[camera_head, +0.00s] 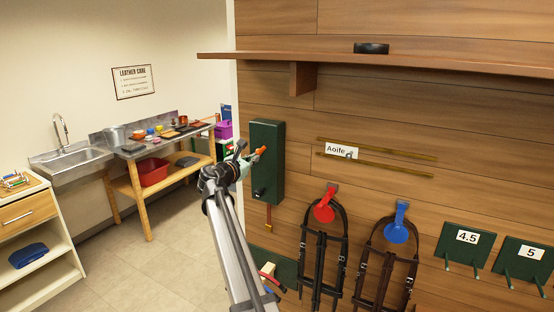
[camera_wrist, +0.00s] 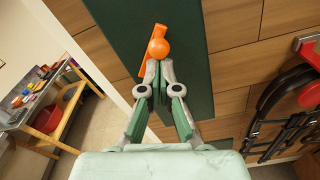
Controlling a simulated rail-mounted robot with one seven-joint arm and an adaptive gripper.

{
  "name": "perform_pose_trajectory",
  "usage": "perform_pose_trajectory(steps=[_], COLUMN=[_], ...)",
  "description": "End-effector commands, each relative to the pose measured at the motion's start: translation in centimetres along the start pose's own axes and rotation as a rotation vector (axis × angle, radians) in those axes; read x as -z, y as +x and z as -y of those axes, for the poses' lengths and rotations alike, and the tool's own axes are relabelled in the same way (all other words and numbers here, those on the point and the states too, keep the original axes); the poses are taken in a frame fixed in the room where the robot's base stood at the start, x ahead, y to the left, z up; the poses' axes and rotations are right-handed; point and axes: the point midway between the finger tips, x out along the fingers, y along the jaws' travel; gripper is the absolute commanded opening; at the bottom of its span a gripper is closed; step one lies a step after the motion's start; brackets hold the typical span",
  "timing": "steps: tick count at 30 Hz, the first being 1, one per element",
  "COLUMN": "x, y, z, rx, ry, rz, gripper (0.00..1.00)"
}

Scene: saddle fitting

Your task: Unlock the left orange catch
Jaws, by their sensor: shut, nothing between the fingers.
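The orange catch (camera_head: 259,153) sits on the upper part of a dark green box (camera_head: 268,185) mounted on the wooden wall. In the wrist view the catch (camera_wrist: 158,48) shows a round knob on a slanted bar, lying across the green face (camera_wrist: 185,22). My gripper (camera_head: 243,160) is at the left side of the box, close to the catch. In the wrist view my gripper (camera_wrist: 159,80) is shut and empty, its fingertips just below the knob. I cannot tell whether they touch it. No second orange catch shows clearly.
A wooden shelf (camera_head: 420,64) juts out above the box. Bridles hang at the right on a red holder (camera_head: 324,211) and a blue holder (camera_head: 396,234). A name-plate (camera_head: 341,151) is right of the box. A workbench (camera_head: 165,146) stands at the back left; the floor between is clear.

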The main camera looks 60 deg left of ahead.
Motion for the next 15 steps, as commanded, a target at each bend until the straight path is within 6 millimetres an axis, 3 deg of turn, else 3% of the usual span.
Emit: perform_pose_trajectory(steps=[10, 15], x=[-0.1, 1.0], y=[-0.2, -0.2], z=[-0.4, 0.1], rx=[-0.002, 0.001], ry=[0.002, 0.002], rz=[0.001, 0.001], gripper=[0.00, 0.00])
